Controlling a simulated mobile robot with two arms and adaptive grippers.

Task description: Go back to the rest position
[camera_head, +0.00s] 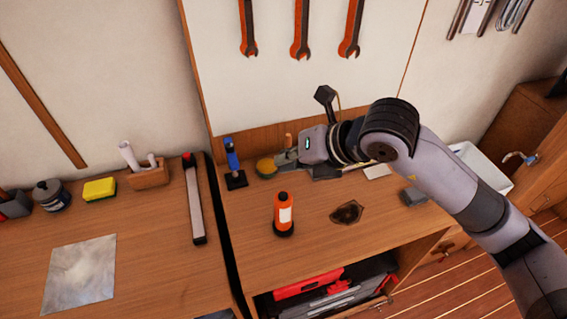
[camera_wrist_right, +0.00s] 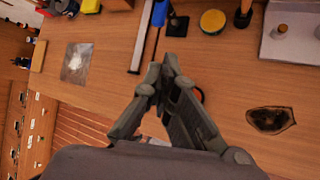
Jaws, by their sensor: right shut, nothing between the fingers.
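My right gripper (camera_head: 284,159) shows in the head view at the end of my right arm, which reaches in from the right over the workbench (camera_head: 310,245). The gripper hangs above the rear part of the bench, close to a round yellow pad. In the right wrist view the gripper's fingers (camera_wrist_right: 162,68) are together, with nothing held between them. An orange bottle (camera_head: 284,213) with a white label stands upright on the bench, in front of the gripper and apart from it. My left gripper is in neither view.
A blue tool on a black base (camera_head: 234,166) and the yellow pad (camera_head: 266,168) stand near the gripper. A dark patch (camera_head: 347,212) marks the bench. Wrenches (camera_head: 300,30) hang on the wall board. The left bench holds a yellow sponge (camera_head: 100,189) and a metal sheet (camera_head: 80,275).

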